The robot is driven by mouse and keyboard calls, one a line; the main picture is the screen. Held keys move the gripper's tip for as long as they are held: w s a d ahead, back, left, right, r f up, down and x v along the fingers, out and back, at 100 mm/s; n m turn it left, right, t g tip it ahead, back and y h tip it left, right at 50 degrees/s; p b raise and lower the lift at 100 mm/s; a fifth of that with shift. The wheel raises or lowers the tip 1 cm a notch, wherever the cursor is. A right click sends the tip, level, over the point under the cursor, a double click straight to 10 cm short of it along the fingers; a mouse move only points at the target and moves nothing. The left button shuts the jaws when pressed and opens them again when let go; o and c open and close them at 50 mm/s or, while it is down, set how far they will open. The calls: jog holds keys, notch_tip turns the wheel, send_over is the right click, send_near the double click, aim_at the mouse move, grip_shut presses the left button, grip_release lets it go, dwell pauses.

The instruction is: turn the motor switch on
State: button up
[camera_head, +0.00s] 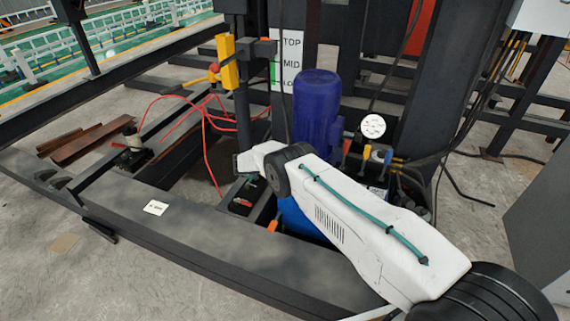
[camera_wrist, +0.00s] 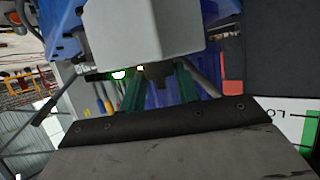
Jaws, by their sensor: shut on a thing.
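In the wrist view, my gripper (camera_wrist: 160,82) has two green fingers that reach up to a light grey box (camera_wrist: 150,30). A small dark knob-like piece (camera_wrist: 157,72) sits between the fingers at the lower edge of the box. It looks like the motor switch, and the fingers are shut on it. Its exact angle is hard to read. A small yellow light shows beside the left finger. In the head view, my white arm reaches left past the blue motor (camera_head: 317,110); the switch and fingertips cannot be made out there.
A round gauge (camera_head: 373,126) stands right of the motor. A yellow pendant (camera_head: 228,62) hangs on a post by the TOP/MID sign (camera_head: 291,62). Red cables (camera_head: 205,140) loop down at left. A dark beam (camera_head: 180,225) crosses the front. Bare floor (camera_head: 100,285) is at lower left.

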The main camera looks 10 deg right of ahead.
jog(key=shift+r+m, duration=0.1)
jog(key=shift+m, duration=0.2)
dwell(0.4)
jog(key=o, duration=1)
jog(key=shift+c, duration=0.2)
jog(key=v, duration=0.7)
jog(key=shift+a, duration=0.4)
jog(key=shift+w+r, duration=0.1)
jog(key=shift+g, duration=0.3)
